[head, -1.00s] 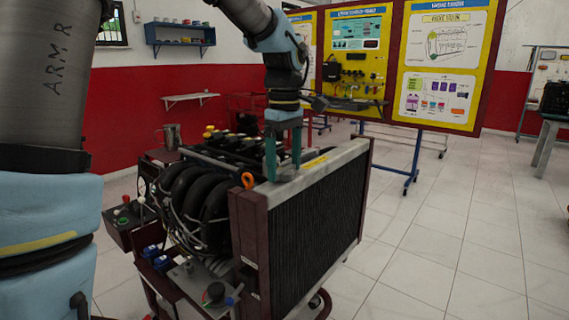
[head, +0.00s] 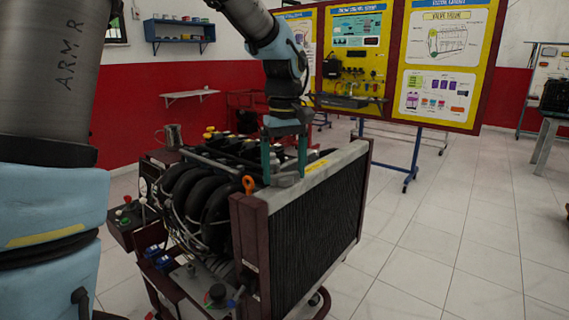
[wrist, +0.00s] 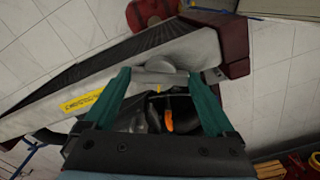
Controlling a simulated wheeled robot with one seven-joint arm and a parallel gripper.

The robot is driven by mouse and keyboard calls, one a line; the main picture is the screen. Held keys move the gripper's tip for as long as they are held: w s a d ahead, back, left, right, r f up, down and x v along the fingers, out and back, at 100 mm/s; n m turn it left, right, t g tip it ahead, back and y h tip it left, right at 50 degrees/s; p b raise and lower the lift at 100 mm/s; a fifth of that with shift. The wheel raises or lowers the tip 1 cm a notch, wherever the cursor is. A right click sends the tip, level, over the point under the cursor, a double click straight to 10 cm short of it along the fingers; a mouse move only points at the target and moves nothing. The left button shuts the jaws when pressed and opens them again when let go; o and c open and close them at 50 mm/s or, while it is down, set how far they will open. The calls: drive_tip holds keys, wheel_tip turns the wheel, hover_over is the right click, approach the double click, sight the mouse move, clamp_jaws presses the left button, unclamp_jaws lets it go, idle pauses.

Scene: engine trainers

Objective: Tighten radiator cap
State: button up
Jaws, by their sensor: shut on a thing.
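The radiator (head: 310,220) stands at the front of the engine trainer, with a dark core and a grey top tank. The grey, rounded radiator cap (wrist: 160,68) sits at the top tank's edge in the wrist view. In the head view it is mostly hidden by the fingers. My gripper (head: 285,178) points down at the top tank, with one green finger on each side of the cap. The fingers stand apart, shut on the cap. The wrist view shows both fingertips (wrist: 158,74) beside it. I cannot tell how far the cap is screwed down.
An orange-handled part (head: 248,185) stands close to the left of my gripper. Black engine pipes (head: 200,190) lie behind the radiator. A yellow label (wrist: 82,102) is on the top tank. The tiled floor to the right is clear; display boards (head: 400,60) stand behind.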

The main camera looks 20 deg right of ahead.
sight(285, 174)
drive_tip(key=m+p, duration=0.3)
drive_tip(key=m, duration=0.3)
drive_tip(key=shift+r, duration=0.15)
drive_tip(key=m+p, duration=0.2)
drive_tip(key=m, duration=0.4)
drive_tip(key=shift+m, duration=0.3)
drive_tip(key=o, duration=1.1)
drive_tip(key=shift+c, duration=0.2)
wheel_tip(285, 174, up, 11)
drive_tip(key=b, duration=0.1)
drive_tip(key=shift+f, duration=0.2)
